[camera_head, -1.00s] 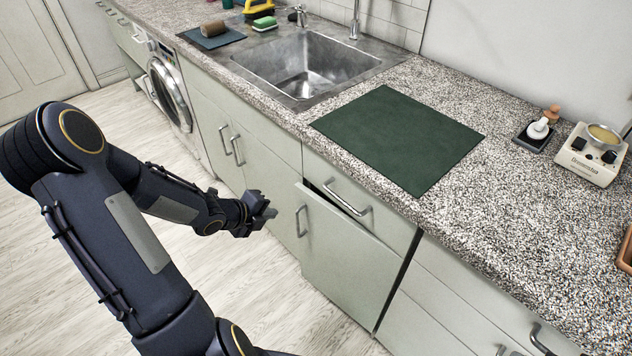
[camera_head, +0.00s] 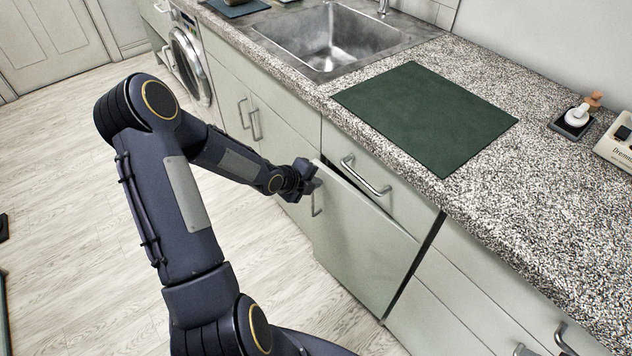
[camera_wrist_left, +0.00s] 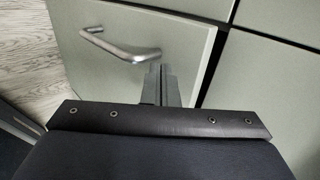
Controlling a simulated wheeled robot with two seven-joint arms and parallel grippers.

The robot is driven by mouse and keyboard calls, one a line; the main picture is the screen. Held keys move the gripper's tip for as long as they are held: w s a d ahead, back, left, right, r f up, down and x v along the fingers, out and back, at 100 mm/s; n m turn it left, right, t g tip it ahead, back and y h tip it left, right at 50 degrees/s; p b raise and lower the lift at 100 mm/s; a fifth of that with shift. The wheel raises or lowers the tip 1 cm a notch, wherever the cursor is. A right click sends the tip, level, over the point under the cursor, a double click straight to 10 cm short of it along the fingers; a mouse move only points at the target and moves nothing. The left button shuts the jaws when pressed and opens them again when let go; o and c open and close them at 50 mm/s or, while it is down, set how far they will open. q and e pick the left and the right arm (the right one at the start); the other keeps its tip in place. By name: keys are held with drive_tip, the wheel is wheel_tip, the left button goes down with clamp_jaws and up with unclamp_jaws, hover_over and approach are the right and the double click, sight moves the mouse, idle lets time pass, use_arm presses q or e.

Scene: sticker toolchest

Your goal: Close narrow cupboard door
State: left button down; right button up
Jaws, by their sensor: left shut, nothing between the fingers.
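The narrow cupboard door (camera_head: 362,240) is a pale green panel below a drawer (camera_head: 385,188), and it stands slightly ajar, with a dark gap along its top. Its metal handle (camera_head: 317,198) is near its left edge. My left gripper (camera_head: 314,178) is shut and empty at the upper left corner of the door, just above the handle. In the left wrist view the closed fingers (camera_wrist_left: 160,82) lie over the door (camera_wrist_left: 105,75) beside the handle (camera_wrist_left: 118,46). I cannot tell if they touch the door. My right gripper is not in view.
The granite countertop (camera_head: 540,150) overhangs the cupboards, with a dark green mat (camera_head: 425,115) and a sink (camera_head: 335,45). Other cupboards with handles (camera_head: 250,118) and a washing machine (camera_head: 190,62) stand to the left. The wooden floor (camera_head: 75,180) is mostly clear.

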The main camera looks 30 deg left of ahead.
sight(324, 171)
use_arm(q)
drive_tip(key=shift+w+d, duration=0.1)
drive_tip(key=shift+w, duration=0.25)
drive_tip(key=w+b, duration=0.1)
drive_tip(key=w, duration=0.1)
drive_tip(key=w+d, duration=0.1)
drive_tip(key=shift+w+b, duration=0.4)
drive_tip(key=shift+r, duration=0.2)
drive_tip(key=shift+w, duration=0.1)
